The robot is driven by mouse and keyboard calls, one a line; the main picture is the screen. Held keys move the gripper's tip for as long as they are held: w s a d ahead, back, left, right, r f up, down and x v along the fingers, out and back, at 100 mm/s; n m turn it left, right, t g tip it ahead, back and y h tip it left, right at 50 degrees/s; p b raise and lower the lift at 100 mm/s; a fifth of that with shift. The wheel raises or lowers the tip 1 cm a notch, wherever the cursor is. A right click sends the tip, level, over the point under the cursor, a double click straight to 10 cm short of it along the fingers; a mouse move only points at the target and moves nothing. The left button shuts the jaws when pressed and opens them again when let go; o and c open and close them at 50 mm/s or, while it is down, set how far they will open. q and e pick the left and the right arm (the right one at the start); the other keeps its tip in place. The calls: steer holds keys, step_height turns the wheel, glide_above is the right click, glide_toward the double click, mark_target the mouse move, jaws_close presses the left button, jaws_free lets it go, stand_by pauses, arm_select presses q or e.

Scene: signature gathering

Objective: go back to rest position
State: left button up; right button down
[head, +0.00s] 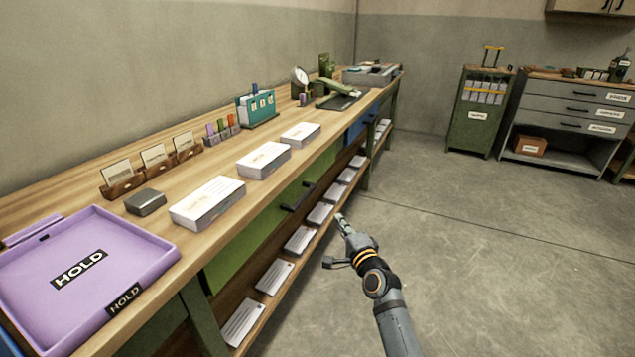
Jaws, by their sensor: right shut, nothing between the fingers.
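My right gripper (341,222) is shut and empty. It hangs in front of the long wooden workbench (165,285), beside the lower shelf and over the concrete floor in the picture. Its arm comes up from the bottom edge, right of the middle. I cannot see it touching anything. My left gripper is not in the head view.
A purple HOLD tray (120,245) sits on the bench's near end. White paper stacks (208,203), a dark box (146,202) and card holders (154,158) stand beyond it. A green cabinet (474,125) and grey drawers (570,106) stand far right. The floor (480,240) is clear.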

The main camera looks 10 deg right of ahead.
steer(key=s+f+n+g, duration=0.9)
steer(key=s+f+n, duration=0.2)
steer(key=s+f, duration=0.85)
arm_select(q)
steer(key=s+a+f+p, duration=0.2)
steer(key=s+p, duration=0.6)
steer(key=p, duration=0.5)
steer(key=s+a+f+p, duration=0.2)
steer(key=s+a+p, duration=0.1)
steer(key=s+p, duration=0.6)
steer(key=p, duration=0.4)
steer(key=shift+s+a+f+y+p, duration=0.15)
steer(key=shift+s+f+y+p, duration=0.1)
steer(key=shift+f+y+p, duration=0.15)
arm_select(e)
steer(key=s+d+f+n+g+h, duration=0.1)
steer(key=s+d+f+g, duration=0.1)
steer(key=s, duration=1)
steer(key=s+d+f+n+g+h, duration=0.1)
steer(key=s+d+f, duration=0.4)
steer(key=s, duration=0.8)
steer(key=s+d+f+n+g+h, duration=0.2)
steer(key=s+d+f+n+g, duration=0.1)
steer(key=s, duration=0.9)
steer(key=shift+s+d+f+g, duration=0.3)
steer(key=shift+d+f+g, duration=0.35)
steer(key=shift+d, duration=0.2)
